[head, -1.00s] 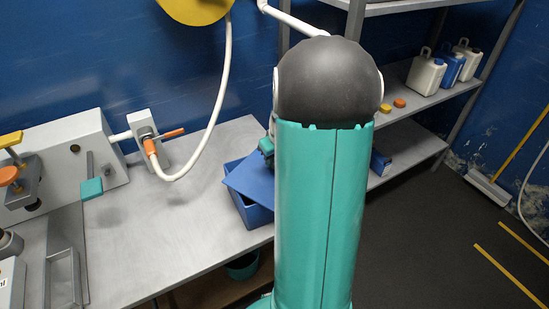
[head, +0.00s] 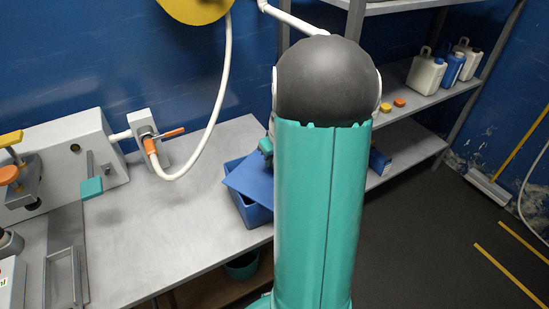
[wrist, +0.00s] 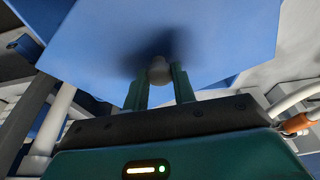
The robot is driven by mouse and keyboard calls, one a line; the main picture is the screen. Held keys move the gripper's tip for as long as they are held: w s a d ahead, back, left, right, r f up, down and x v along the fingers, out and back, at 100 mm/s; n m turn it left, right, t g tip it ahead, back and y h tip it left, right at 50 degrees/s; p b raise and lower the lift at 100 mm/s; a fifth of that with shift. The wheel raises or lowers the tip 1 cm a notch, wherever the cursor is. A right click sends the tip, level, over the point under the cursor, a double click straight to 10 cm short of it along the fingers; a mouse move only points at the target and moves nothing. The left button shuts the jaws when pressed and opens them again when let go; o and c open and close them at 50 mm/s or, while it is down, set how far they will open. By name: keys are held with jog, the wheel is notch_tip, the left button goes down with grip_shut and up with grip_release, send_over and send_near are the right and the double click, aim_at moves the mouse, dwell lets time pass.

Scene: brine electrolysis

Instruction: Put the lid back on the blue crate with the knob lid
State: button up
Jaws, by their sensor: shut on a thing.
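The blue lid (head: 252,183) is a flat panel at the right part of the bench, over the blue crate (head: 257,214). It lies askew to the crate, and the crate's front wall and back left corner show past its edges. My gripper (head: 266,147) is mostly hidden behind my arm in the head view. In the wrist view my gripper (wrist: 159,82) is shut on the pale round knob (wrist: 159,71) of the lid (wrist: 170,35). I cannot tell whether the lid touches the crate's rim.
The grey bench (head: 165,225) is clear left of the crate. A valve with an orange handle (head: 170,133) and a white hose (head: 212,120) stand at the back. A shelf (head: 420,100) with jugs is at the right. A teal bin (head: 242,265) is below the bench.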

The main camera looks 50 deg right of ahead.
jog(key=o, duration=1.1)
jog(key=shift+o, duration=0.4)
jog(key=o, duration=0.4)
jog(key=shift+r, duration=0.1)
jog(key=shift+r, duration=3.45)
jog(key=shift+c, duration=0.4)
grip_shut()
